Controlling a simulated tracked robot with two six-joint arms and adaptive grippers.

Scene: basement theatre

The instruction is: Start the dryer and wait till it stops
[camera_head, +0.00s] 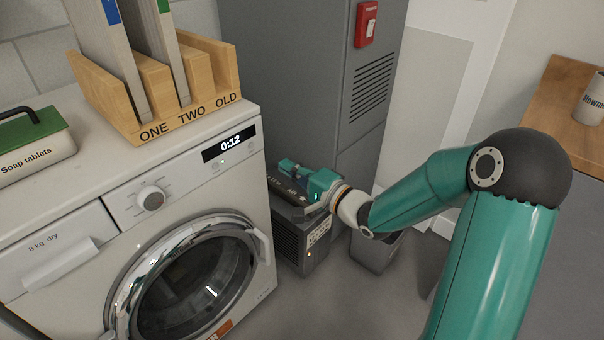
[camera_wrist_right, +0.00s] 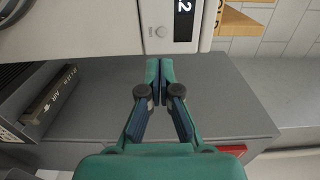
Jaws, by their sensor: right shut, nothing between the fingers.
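The white dryer (camera_head: 80,275) stands at left, with a round glass door (camera_head: 190,290), a dial (camera_head: 151,199) and a display (camera_head: 229,146) reading 0:12. A small light glows below the display. My right gripper (camera_head: 290,172) is in front of the grey cabinet, just right of the dryer's front corner. In the right wrist view my right gripper (camera_wrist_right: 159,66) is shut and empty. Its fingertips point at the dryer panel near a small round button (camera_wrist_right: 160,31), seemingly with a gap. The display (camera_wrist_right: 185,18) shows partly there. My left gripper is not in view.
On the dryer stand a wooden file rack (camera_head: 160,85) and a soap tablets tin (camera_head: 30,150). A grey cabinet (camera_head: 290,70) with a red box (camera_head: 366,24) rises behind. A vented dark unit (camera_head: 290,245) and a bin (camera_head: 375,252) stand on the floor.

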